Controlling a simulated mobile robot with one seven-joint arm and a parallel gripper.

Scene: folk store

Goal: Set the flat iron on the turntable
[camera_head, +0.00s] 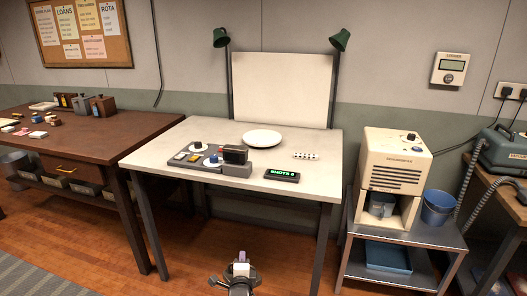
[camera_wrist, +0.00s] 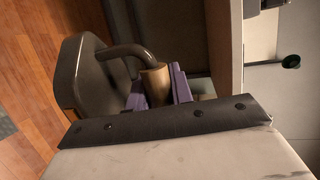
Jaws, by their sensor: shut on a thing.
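The flat iron (camera_wrist: 84,78) is dark grey with a curved bar and a wooden grip (camera_wrist: 154,86). My gripper (camera_wrist: 160,90) is shut on that grip, with its purple fingers around the wood. In the head view my gripper (camera_head: 241,258) is low in the middle, in front of the white table, and I cannot make out the iron clearly there. The turntable (camera_head: 262,138) is a flat white disc on the table top, towards the back. Nothing stands on it.
The white table (camera_head: 160,151) also holds a grey control box (camera_head: 234,169), a lit "SHOTS" display (camera_head: 282,175) and a small white strip (camera_head: 306,156). A white backdrop (camera_head: 282,90) and two green lamps stand behind. A brown desk is left, a machine (camera_head: 395,165) right.

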